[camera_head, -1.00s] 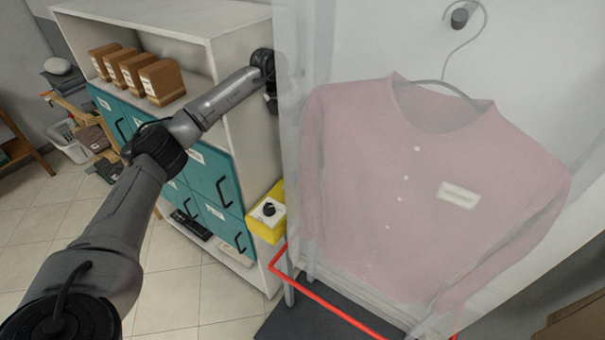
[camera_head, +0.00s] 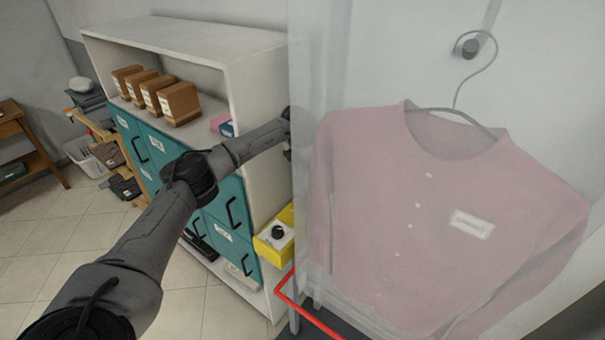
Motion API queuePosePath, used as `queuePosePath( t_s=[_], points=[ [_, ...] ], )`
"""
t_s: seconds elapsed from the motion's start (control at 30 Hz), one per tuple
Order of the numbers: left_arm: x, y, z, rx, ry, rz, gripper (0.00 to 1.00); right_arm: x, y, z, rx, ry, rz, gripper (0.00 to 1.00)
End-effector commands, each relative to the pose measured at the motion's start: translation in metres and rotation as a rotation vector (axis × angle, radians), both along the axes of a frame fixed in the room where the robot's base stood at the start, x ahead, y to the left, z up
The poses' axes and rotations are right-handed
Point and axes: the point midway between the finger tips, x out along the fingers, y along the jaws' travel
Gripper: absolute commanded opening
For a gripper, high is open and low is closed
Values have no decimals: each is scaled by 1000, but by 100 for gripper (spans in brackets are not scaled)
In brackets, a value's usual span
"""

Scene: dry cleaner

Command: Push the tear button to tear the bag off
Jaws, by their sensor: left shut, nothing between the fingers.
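A yellow box (camera_head: 264,250) with a black round button (camera_head: 279,232) on its pale top stands beside the white cabinet, left of the bag. A clear plastic bag (camera_head: 303,180) hangs over a pink long-sleeved shirt (camera_head: 375,190) on a wire hanger (camera_head: 461,82). My left gripper (camera_head: 288,152) is above the yellow box, apart from the button, at the left edge of the bag. Its dark end is partly hidden by the bag; it is shut and empty. My right gripper is out of view.
A white cabinet (camera_head: 185,32) with teal doors and brown boxes (camera_head: 178,104) on its shelf stands on the left. A red bar (camera_head: 303,306) runs below the yellow box and bag. A wooden table (camera_head: 22,142) stands far left.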

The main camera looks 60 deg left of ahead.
Motion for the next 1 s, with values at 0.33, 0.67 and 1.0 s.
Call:
queuePosePath(
  t_s=[0.33,0.67,1.0],
  points=[
    [4,-3,-66,-2,3,-1,0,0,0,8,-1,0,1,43],
    [6,-4,-109,-3,1,0,0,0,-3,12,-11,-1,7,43],
    [7,-3,-121,0,0,-1,0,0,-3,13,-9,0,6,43]
  ],
)
